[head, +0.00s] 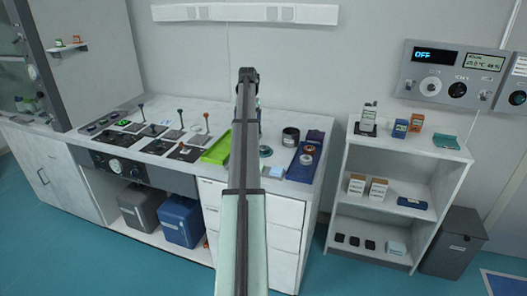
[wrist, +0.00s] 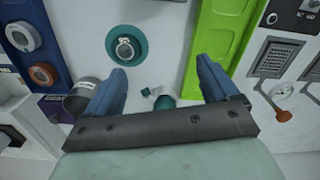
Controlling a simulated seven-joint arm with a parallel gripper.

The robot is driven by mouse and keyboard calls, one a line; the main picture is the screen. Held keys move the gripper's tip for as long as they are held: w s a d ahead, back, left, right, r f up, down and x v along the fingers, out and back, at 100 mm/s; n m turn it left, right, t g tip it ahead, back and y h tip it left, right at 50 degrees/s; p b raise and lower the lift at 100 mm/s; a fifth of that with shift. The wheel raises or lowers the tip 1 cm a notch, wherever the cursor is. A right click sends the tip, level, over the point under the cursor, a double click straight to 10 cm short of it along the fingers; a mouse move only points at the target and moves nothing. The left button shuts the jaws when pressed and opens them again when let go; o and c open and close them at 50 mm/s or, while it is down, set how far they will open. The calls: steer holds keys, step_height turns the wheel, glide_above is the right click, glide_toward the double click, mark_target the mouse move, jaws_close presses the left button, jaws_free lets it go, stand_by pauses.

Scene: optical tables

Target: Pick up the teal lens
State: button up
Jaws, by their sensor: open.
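A round teal piece with a metal ring in its middle (wrist: 126,46), which looks like the teal lens, lies on the pale worktop in the wrist view. In the head view it shows just right of my arm (head: 265,152). The teal piece lies beyond the fingertips, nearer the left finger, and apart from both. A smaller teal object (wrist: 163,102) shows between the fingers, partly hidden by the gripper's dark bar. In the head view my arm hides the gripper.
A green tray (head: 217,150) lies left of my arm. A blue tray (head: 301,167) with ring-shaped parts lies to the right, beside a dark cylinder (head: 290,138). Several upright posts stand on plates at the left. A shelf unit (head: 343,190) stands right of the bench.

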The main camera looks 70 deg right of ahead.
steer(key=s+d+r, duration=0.2)
steer(key=s+d, duration=0.1)
steer(key=s, duration=0.3)
glide_above(264, 148)
steer(key=shift+m, duration=0.4)
steer(key=f, duration=0.8)
steer(key=shift+w+f, duration=0.3)
steer(key=shift+f, duration=0.1)
steer(key=shift+s+f, duration=0.2)
steer(key=shift+f, duration=2.4)
steer(key=shift+c, duration=0.5)
